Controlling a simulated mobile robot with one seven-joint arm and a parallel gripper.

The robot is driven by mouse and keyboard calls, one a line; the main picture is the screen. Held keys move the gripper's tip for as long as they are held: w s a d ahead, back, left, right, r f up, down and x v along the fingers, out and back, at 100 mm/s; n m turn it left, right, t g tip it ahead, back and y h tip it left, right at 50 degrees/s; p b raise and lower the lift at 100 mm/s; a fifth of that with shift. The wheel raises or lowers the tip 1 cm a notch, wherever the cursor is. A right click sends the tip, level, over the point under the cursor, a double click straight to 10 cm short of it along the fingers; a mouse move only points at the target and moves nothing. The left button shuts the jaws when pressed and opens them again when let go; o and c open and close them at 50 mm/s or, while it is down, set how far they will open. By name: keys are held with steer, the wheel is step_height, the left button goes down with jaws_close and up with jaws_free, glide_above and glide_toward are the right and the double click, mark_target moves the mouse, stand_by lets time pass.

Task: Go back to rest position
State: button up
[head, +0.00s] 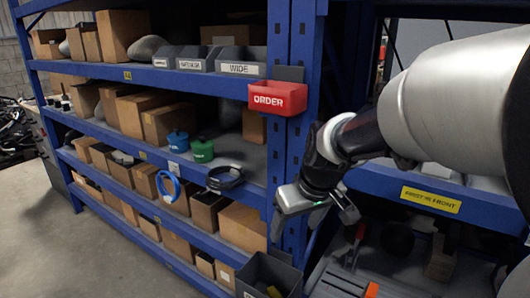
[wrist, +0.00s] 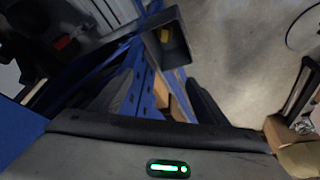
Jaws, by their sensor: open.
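My gripper (head: 314,226) is at the centre right of the head view, at the end of my white and black arm coming in from the right. It points down, and its two fingers are spread apart with nothing between them. It hangs in front of the blue shelf upright (head: 280,130), below the red ORDER bin (head: 277,97). In the wrist view, my gripper's grey body with a green light fills the bottom edge. No rest position is marked in either view.
Blue shelves with boxes (head: 168,123) fill the left. A blue pot (head: 178,141), green pot (head: 202,151), blue coil (head: 168,187) and black coil (head: 225,178) sit on or hang at the middle shelf. A dark bin (head: 268,268) is below my gripper. Floor (head: 50,240) is clear at left.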

steer(key=s+d+r+m+t+h, duration=0.1)
steer(key=s+d+r+m, duration=0.2)
steer(key=s, duration=0.6)
steer(key=s+d+r+m+t+h, duration=0.1)
steer(key=s+d+r+m, duration=0.2)
steer(key=s, duration=0.7)
step_height(320, 180, up, 19)
steer(key=n+p, duration=0.1)
steer(key=p, duration=1.8)
steer(key=shift+w+d+g, duration=0.25)
steer(key=shift+d+g, duration=0.05)
steer(key=shift+d, duration=0.15)
